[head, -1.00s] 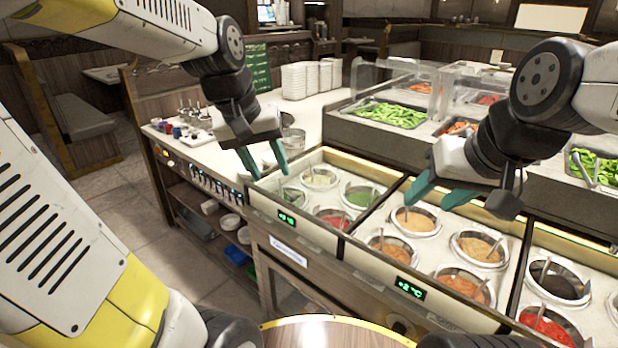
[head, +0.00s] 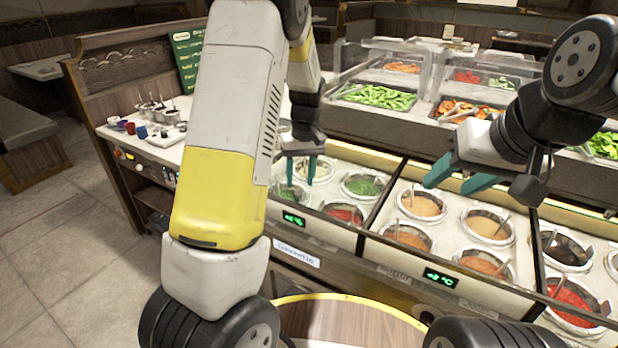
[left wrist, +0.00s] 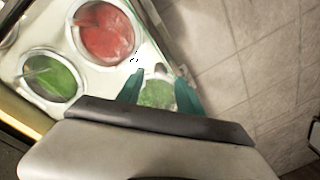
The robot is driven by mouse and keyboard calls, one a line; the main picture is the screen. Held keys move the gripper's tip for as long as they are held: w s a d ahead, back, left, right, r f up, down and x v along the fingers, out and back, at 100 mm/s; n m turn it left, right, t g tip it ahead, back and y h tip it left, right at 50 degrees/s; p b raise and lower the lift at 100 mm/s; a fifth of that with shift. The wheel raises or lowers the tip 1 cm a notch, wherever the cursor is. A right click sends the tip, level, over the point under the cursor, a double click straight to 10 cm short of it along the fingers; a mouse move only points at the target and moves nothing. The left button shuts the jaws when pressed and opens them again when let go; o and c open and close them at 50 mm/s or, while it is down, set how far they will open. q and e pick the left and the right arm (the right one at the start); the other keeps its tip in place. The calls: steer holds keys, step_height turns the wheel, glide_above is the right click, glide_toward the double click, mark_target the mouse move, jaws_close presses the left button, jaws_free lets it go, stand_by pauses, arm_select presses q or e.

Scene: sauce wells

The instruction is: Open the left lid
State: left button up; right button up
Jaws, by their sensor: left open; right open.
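My left gripper (head: 301,172) is open and points down over the section's left side. In the left wrist view, its open fingers (left wrist: 159,80) stand either side of a green well (left wrist: 157,94), with nothing seen between them; contact cannot be told. My right gripper (head: 458,180) is open and empty above the middle section.
The middle section has several orange sauce wells (head: 422,204). A dark well (head: 566,249) and a red well (head: 570,297) lie to the right. Trays of vegetables (head: 377,97) under clear guards stand behind. Small cups (head: 141,132) sit on the left counter. The tiled floor (head: 60,230) is clear.

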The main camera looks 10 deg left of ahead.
mark_target(299, 192)
arm_select(q)
steer(key=shift+s+a+f, duration=0.1)
steer(key=shift+f, duration=1)
steer(key=shift+a+f, duration=0.1)
steer(key=shift+f, duration=1)
jaws_close()
